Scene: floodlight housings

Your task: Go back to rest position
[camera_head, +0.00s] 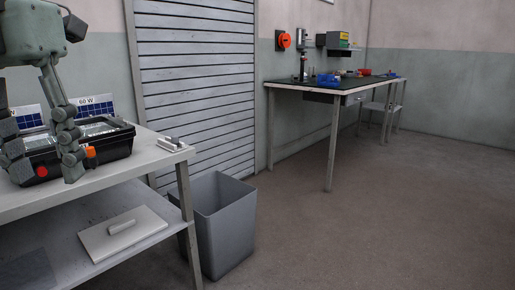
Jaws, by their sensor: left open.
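My left gripper (46,172) comes in at the upper left, fingers pointing down and spread apart, with nothing seen between them. My right gripper is out of view.
The near table (150,160) carries a small grey item (171,144) and a "60 W" card (97,105). A white lidded panel (122,232) lies on its lower shelf. A grey bin (227,225) stands beside it. A workbench (340,86) stands behind; the floor at right is clear.

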